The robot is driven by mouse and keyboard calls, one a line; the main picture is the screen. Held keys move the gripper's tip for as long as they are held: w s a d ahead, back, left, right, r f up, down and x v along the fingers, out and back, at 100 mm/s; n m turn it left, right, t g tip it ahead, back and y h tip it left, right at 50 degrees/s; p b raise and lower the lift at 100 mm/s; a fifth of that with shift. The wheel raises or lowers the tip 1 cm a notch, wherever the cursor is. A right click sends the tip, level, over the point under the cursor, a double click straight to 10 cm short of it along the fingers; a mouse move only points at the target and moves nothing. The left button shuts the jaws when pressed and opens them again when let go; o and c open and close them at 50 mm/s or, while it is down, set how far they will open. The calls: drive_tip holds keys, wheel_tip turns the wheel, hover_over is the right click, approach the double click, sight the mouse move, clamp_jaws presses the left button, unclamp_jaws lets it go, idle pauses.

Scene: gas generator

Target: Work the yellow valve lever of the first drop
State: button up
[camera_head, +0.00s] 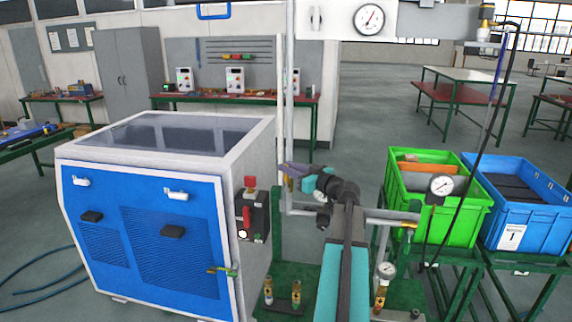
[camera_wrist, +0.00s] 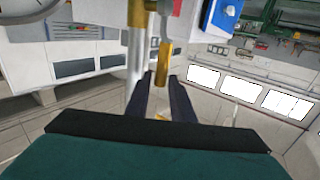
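The yellow valve lever (camera_wrist: 164,65) shows in the wrist view as a short, upright yellow piece just beyond my fingertips. It lies beside a brass-coloured fitting (camera_wrist: 137,14) on a grey pipe. My gripper (camera_wrist: 165,80) is open, its two dark fingers spread with a gap between them. The lever lines up with that gap; I cannot tell whether its lower end is between the fingertips. In the head view my gripper (camera_head: 291,170) reaches left to the vertical drop pipe (camera_head: 285,110). There the fingers and wrist hide most of the valve.
A blue-fronted generator cabinet (camera_head: 150,245) with a red switch box (camera_head: 252,212) stands left of the pipe. Green (camera_head: 455,232) and blue (camera_head: 545,232) crates stand at the right. A gauge (camera_head: 386,270) and brass valves (camera_head: 296,291) sit low near my arm. A black hose hangs at right.

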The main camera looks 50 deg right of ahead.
drive_tip(key=shift+w, duration=0.75)
clamp_jaws()
drive_tip(key=shift+a, duration=0.25)
drive_tip(key=shift+d+f, duration=0.1)
drive_tip(key=shift+d, duration=0.1)
